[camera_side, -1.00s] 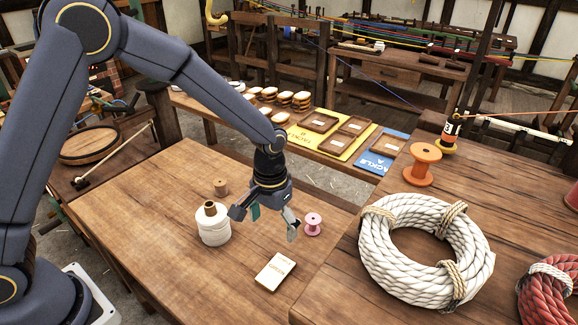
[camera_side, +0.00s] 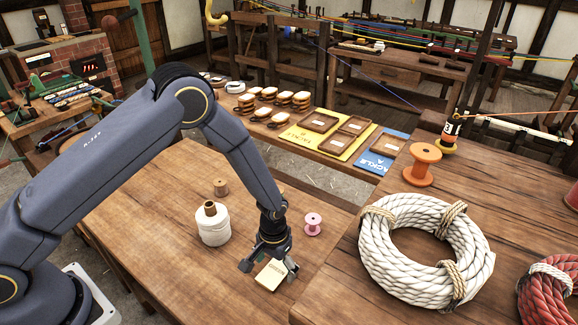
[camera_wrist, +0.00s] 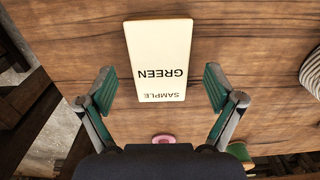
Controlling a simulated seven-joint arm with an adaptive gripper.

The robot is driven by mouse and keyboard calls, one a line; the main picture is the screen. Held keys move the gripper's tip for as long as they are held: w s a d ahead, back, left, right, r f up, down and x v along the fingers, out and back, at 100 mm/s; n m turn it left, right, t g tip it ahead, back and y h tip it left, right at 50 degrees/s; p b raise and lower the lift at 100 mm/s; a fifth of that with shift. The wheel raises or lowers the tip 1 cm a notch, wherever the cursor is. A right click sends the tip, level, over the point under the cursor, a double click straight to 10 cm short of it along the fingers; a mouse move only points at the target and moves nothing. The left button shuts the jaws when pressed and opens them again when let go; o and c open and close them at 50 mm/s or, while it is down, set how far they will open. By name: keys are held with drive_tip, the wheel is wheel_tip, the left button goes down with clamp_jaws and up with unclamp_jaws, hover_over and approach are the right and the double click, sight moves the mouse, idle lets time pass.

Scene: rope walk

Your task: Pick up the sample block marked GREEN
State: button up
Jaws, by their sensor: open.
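The sample block (camera_side: 271,275) is a flat cream block lying on the wooden table. In the wrist view the block (camera_wrist: 160,52) shows its top face, which reads "SAMPLE GREEN" upside down. My gripper (camera_side: 270,268) is over the block, pointing down, with its fingers apart. In the wrist view my gripper (camera_wrist: 160,90) has one green-padded finger on each side of the block's near end, with clear space between each pad and the block. Nothing is between the pads but the block below. I cannot tell the exact height above it.
A white spool (camera_side: 213,228) with a brown core stands left of my gripper, a small brown spool (camera_side: 220,187) behind it. A pink spool (camera_side: 313,223) stands close behind right. A large white rope coil (camera_side: 375,250) lies on the right bench. The table's front left is clear.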

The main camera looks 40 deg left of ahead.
drive_tip(key=shift+f, duration=0.35)
drive_tip(key=shift+c, duration=0.4)
drive_tip(key=c, duration=1.1)
